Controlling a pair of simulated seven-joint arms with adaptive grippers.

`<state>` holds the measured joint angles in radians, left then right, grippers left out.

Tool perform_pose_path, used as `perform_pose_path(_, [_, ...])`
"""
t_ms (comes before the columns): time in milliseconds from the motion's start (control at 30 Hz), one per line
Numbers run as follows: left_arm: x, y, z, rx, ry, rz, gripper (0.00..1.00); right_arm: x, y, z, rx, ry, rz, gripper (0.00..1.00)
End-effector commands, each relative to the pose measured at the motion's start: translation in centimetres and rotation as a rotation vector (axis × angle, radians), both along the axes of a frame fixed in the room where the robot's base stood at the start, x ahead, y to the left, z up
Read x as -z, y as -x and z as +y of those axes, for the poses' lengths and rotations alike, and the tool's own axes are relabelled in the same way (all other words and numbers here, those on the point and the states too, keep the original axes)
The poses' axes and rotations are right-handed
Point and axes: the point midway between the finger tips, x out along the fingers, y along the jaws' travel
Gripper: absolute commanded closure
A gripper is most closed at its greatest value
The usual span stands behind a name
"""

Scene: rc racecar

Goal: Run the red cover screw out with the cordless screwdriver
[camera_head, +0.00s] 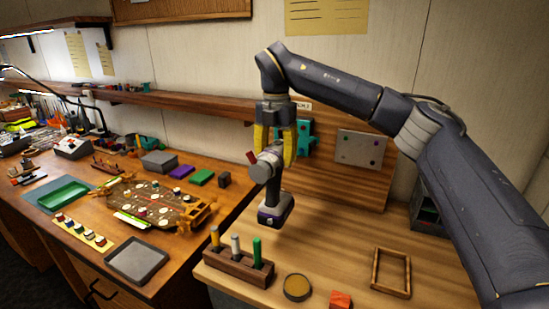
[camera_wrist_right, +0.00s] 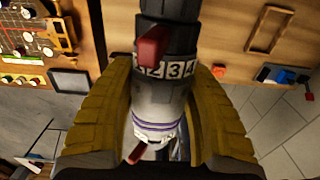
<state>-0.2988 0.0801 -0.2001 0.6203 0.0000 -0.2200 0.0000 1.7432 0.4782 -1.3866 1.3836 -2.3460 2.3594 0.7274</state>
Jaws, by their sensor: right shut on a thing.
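My right gripper (camera_head: 274,158) has yellow fingers and is shut around the cordless screwdriver (camera_head: 272,211), which hangs in the air above the right bench. The screwdriver is grey with a dark, purple-marked base and a red part by its head. In the right wrist view its body (camera_wrist_right: 160,98) runs between the two fingers, with a number ring and a red tab. I cannot tell which spot is the red cover screw. My left gripper is not in view.
A wooden rack (camera_head: 238,270) with several upright tools stands on the right bench, near a round dish (camera_head: 297,288), a red block (camera_head: 340,300) and a wooden frame (camera_head: 408,272). A grey tray (camera_head: 137,261) and a green tray (camera_head: 62,195) lie on the left bench.

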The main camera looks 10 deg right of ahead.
Motion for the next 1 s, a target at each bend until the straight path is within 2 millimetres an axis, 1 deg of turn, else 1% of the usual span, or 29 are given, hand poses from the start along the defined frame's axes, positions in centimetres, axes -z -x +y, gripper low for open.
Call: perform_pose_path(1000, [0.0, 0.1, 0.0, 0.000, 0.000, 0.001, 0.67, -0.2, -4.4, -3.5, -0.003, -0.001, -0.002, 0.96])
